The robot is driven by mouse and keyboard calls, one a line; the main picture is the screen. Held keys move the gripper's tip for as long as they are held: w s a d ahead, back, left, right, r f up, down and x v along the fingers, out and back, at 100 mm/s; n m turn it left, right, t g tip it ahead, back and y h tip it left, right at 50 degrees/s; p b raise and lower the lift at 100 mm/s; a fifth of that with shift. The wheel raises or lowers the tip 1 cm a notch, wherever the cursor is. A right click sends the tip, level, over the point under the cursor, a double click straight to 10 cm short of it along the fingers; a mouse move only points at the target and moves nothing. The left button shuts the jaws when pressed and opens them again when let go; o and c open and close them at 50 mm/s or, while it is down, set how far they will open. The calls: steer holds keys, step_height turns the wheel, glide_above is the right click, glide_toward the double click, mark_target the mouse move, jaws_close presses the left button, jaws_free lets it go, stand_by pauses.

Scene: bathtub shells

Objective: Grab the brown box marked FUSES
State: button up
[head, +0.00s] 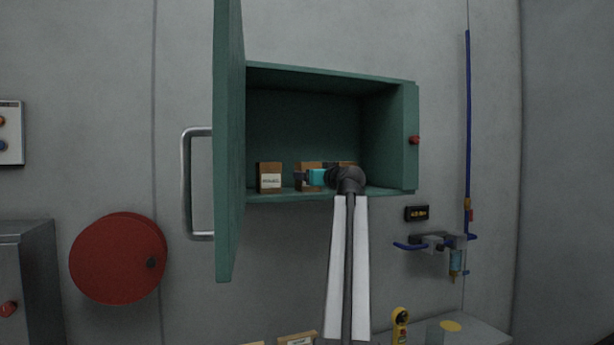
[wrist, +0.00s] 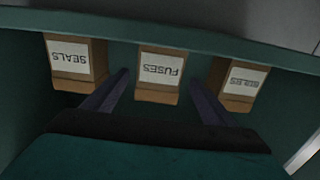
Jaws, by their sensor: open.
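The brown FUSES box (wrist: 158,70) is the middle of three boxes in the wrist view, its white label upside down. In the head view, the middle box (head: 309,166) stands on the cabinet floor, partly covered by my gripper. My gripper (head: 299,176) is open inside the cabinet. In the wrist view its two dark fingers (wrist: 160,80) lie either side of the FUSES box, with a gap on each side. I cannot tell how far the fingertips reach along the box.
The SEALS box (wrist: 77,62) and another labelled box (wrist: 237,84) flank it closely. The green cabinet (head: 398,150) has its door (head: 229,150) swung open on the left. A red disc (head: 115,258) and blue pipe (head: 467,120) are on the wall.

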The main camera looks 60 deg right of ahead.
steer(key=shift+w+d, duration=0.15)
steer(key=shift+w, duration=0.05)
steer(key=shift+w, duration=0.1)
steer(key=shift+p+x, duration=1.45)
steer(key=shift+x, duration=0.75)
steer(key=shift+w+d, duration=0.2)
steer(key=shift+d, duration=0.1)
steer(key=c, duration=1.3)
